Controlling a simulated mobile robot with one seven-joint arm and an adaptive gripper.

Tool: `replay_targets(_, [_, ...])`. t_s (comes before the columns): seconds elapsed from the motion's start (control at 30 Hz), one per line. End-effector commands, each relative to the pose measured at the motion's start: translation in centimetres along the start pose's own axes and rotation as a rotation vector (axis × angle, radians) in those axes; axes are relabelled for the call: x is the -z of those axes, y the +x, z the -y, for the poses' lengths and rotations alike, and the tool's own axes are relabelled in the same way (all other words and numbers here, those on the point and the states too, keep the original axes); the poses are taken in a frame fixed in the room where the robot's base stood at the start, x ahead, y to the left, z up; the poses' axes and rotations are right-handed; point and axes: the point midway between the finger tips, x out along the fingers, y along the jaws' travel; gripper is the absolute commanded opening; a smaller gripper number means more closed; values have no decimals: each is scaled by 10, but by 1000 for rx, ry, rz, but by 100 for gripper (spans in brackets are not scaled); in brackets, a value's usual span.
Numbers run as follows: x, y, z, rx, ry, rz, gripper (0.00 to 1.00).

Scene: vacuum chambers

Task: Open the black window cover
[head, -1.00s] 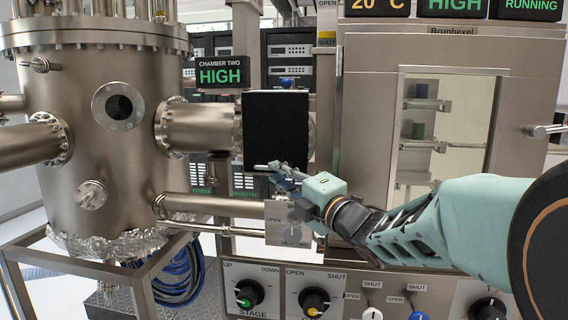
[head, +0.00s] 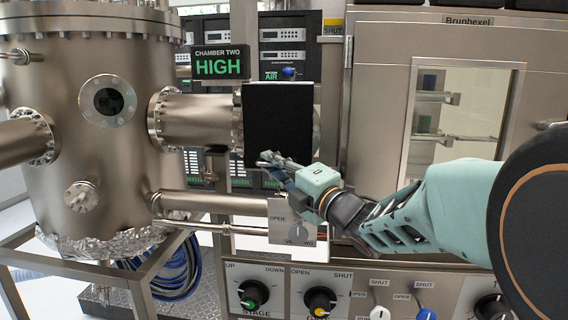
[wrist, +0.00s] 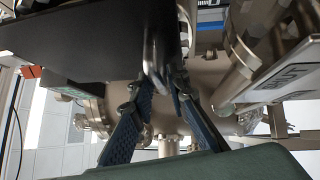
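The black window cover (head: 277,125) is a flat dark panel at the end of the chamber's horizontal port, in the middle of the head view. In the wrist view the black cover (wrist: 100,40) fills the upper left. My gripper (head: 268,160) is at the cover's lower edge, reaching in from the right. In the wrist view my gripper (wrist: 164,82) has its two blue fingers apart, with a gap between the tips. A rounded metal piece (wrist: 156,50) by the cover's edge reaches down to the fingertips; whether they touch it is unclear.
The steel chamber (head: 90,140) stands on the left, its port tube (head: 200,120) leading to the cover. A lower pipe (head: 205,205) runs beneath. A valve plate (head: 285,238) and knob panel (head: 300,292) lie below my gripper. A steel cabinet (head: 385,100) stands right.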

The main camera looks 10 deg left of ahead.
Motion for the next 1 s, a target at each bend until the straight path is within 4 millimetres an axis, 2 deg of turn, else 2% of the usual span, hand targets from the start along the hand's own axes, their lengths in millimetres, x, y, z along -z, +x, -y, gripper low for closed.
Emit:
replay_targets(0.17, [0,0,0,0,0,0,15])
replay_targets(0.3, [0,0,0,0,0,0,0])
replay_targets(1.0, [2,-2,-4,16,17,-1,0])
